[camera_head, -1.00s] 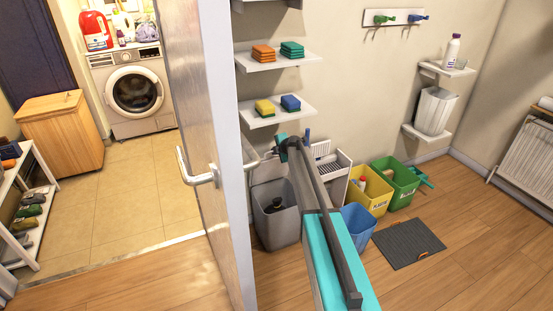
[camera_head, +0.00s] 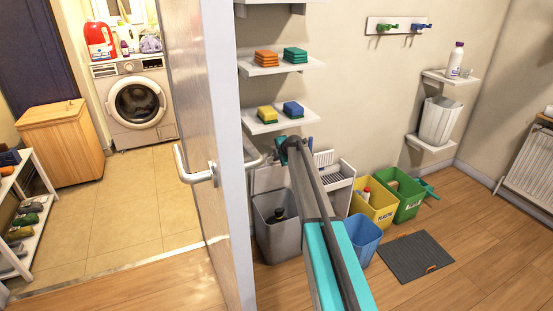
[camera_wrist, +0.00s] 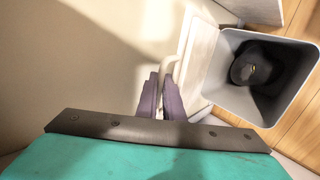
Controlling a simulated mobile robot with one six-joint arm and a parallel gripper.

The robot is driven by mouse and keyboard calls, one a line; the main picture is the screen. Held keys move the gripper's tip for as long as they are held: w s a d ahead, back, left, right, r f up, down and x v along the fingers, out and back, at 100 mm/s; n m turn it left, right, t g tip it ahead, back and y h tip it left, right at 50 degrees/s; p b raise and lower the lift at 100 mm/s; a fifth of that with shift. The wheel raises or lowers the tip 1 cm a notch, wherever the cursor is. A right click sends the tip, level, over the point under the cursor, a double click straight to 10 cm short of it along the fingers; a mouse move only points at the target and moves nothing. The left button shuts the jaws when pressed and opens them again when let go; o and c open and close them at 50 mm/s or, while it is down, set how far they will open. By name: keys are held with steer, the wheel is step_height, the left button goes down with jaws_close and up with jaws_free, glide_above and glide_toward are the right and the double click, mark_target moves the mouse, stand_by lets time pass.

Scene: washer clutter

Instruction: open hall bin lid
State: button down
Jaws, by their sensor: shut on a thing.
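The grey hall bin (camera_head: 277,236) stands on the floor beside the door, with its top open and a dark object inside. Its pale lid (camera_head: 268,179) is swung up behind the opening, partly hidden by my arm. In the wrist view the open bin (camera_wrist: 228,84) is at right, with a dark round object in it. The white lid (camera_wrist: 201,50) stands along its left side. My gripper (camera_wrist: 162,88), with dark purple fingers, is shut on the pale handle-like edge of the lid. In the head view the fingers are mostly hidden behind my arm.
The open door (camera_head: 207,120) with its lever handle is close at left. A blue bin (camera_head: 362,240), a yellow bin (camera_head: 376,208) and a green bin (camera_head: 407,196) stand to the right. Wall shelves (camera_head: 280,120) with sponges hang above. A dark mat (camera_head: 413,257) lies on otherwise open floor.

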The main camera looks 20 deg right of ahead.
steer(key=shift+a, duration=0.2)
steer(key=c, duration=1.9)
jaws_free()
steer(key=shift+s+d, duration=0.1)
steer(key=shift+s, duration=0.1)
steer(key=p+v, duration=0.1)
steer(key=v, duration=1.2)
steer(key=shift+s+r+p, duration=0.15)
steer(key=shift+r+p, duration=0.2)
steer(key=shift+r, duration=0.1)
